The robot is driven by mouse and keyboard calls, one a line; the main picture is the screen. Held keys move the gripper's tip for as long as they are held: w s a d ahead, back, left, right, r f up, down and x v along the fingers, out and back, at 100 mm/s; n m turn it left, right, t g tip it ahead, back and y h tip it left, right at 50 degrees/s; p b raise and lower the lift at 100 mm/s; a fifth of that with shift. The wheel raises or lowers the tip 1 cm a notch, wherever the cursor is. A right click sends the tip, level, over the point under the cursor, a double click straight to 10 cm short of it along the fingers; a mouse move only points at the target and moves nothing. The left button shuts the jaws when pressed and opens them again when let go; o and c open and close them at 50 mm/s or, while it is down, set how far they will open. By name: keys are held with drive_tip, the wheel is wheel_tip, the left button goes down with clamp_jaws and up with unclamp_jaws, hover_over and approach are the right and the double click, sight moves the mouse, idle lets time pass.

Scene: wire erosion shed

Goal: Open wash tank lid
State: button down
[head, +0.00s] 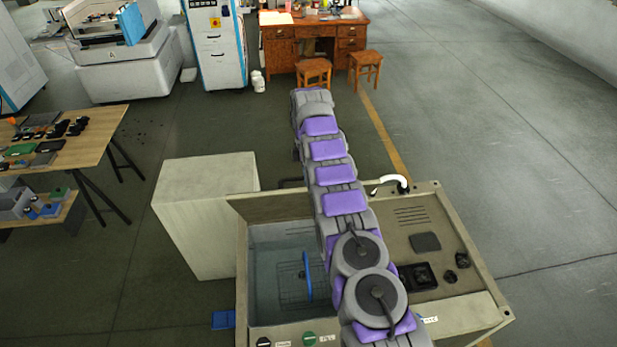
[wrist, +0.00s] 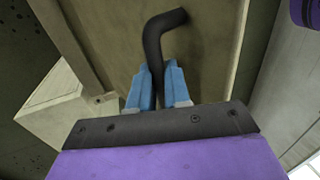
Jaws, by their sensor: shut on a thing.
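The wash tank (head: 243,290) stands in front of me in the head view, its basin open to view. Its beige lid (head: 268,207) stands raised, roughly upright, at the basin's far edge. A dark bent handle (head: 291,183) shows just beyond the lid's top edge, left of my arm. In the wrist view, the blue fingers of my gripper (wrist: 158,88) are shut on the black handle (wrist: 156,45), against the lid's face (wrist: 205,55). My arm hides part of the lid and basin, and my gripper is not visible in the head view.
A wire basket with a blue handle (head: 307,276) sits in the basin. A white curved spout (head: 391,184) stands on the tank's right rear. A pale box-shaped cabinet (head: 200,215) stands close left. A worktable (head: 75,160) is farther left. Open floor lies at right.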

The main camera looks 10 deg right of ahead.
drive_tip(key=shift+s+f+g, duration=0.3)
drive_tip(key=shift+s+f, duration=0.25)
drive_tip(key=shift+s, duration=0.1)
drive_tip(key=c, duration=1.5)
unclamp_jaws()
drive_tip(key=shift+c, duration=0.2)
drive_tip(key=o, duration=0.3)
drive_tip(key=shift+w+f, duration=0.2)
drive_tip(key=shift+w, duration=0.3)
drive_tip(key=shift+o, duration=0.7)
drive_tip(key=shift+w+r, duration=0.25)
drive_tip(key=shift+w, duration=0.15)
drive_tip(key=shift+a, duration=0.1)
